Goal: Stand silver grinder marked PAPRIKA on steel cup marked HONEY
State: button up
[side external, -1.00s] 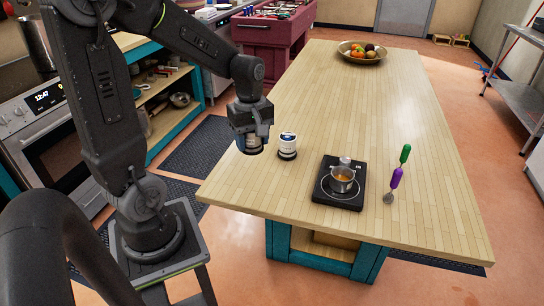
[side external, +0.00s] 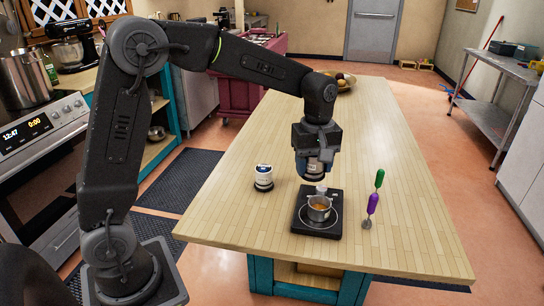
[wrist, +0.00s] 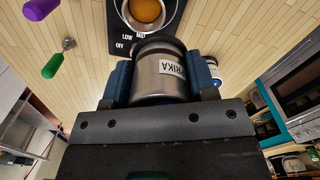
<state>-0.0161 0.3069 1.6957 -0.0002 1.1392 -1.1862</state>
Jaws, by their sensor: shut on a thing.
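The black hotplate (side external: 304,225) has "LOW", "MLT" and "OFF" marks in the wrist view. The table left of the hotplate is mostly clear.

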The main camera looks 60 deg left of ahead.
aim_at(323, 177)
jog(key=shift+w+d, duration=0.25)
jog(key=shift+d, duration=0.35)
jog(key=shift+w+d, duration=0.2)
jog(key=shift+d, duration=0.35)
jog(key=shift+d+f, duration=0.1)
jog(key=shift+f, duration=2.8)
jog(key=shift+f, duration=0.6)
jog(key=o, duration=0.8)
jog(key=shift+r, duration=5.5)
